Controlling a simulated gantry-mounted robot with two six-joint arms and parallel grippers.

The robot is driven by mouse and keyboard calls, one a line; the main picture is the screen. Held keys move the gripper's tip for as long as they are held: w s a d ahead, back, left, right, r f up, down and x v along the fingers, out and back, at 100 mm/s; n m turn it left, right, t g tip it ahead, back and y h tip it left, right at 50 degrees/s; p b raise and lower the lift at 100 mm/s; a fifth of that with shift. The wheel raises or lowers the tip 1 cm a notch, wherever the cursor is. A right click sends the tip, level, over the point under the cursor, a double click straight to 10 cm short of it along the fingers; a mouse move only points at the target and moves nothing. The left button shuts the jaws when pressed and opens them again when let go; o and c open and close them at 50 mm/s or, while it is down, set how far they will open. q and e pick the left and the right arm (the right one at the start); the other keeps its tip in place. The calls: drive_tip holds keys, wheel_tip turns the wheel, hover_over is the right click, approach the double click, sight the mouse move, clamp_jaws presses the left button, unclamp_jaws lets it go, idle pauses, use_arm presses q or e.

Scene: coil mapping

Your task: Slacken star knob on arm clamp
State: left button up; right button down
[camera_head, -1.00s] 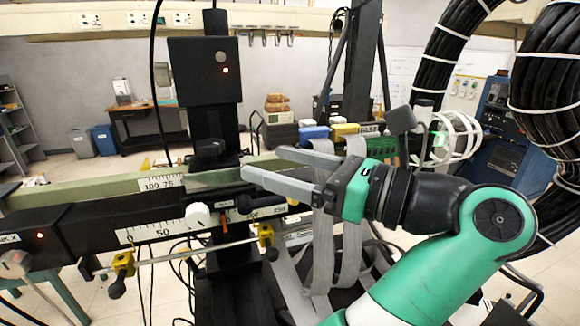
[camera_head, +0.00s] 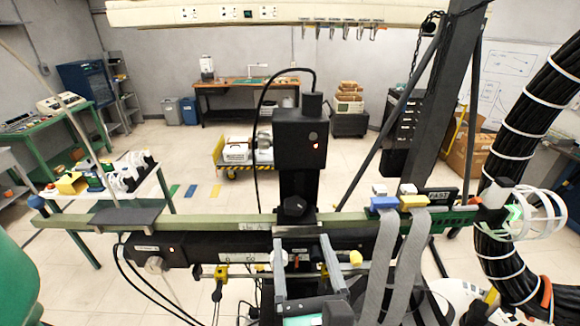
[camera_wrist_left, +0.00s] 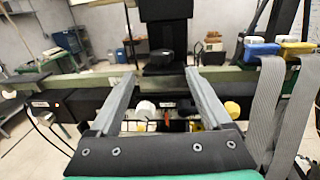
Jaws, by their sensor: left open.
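A black knob (camera_head: 293,206) sits on top of the dark clamp block where the upright post meets the green rail (camera_head: 225,219); I take it for the star knob, but its lobes are too small to make out. It also shows in the left wrist view (camera_wrist_left: 163,63), ahead of the fingertips. My left gripper (camera_head: 301,240) is open and empty, its two grey fingers pointing forward. In the head view its tips lie just below the knob, apart from it. The left wrist view shows the knob centred between the tips (camera_wrist_left: 160,74). My right gripper is not in view.
Below the rail are a white knob (camera_wrist_left: 145,107) and a yellow knob (camera_head: 356,258). To the right, grey straps (camera_head: 410,250) hang over the rail beside blue and yellow blocks (camera_head: 384,203). Thick black cables (camera_head: 520,140) fill the right side.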

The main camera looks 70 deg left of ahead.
sight(296, 212)
use_arm(q)
drive_tip(key=p+x, duration=0.2)
drive_tip(key=x, duration=0.8)
drive_tip(key=shift+a+r+p, duration=0.1)
drive_tip(key=shift+r+p, duration=0.05)
drive_tip(key=shift+p, duration=0.15)
drive_tip(key=shift+w+a, duration=0.25)
drive_tip(key=shift+a, duration=0.35)
drive_tip(key=shift+c, duration=0.2)
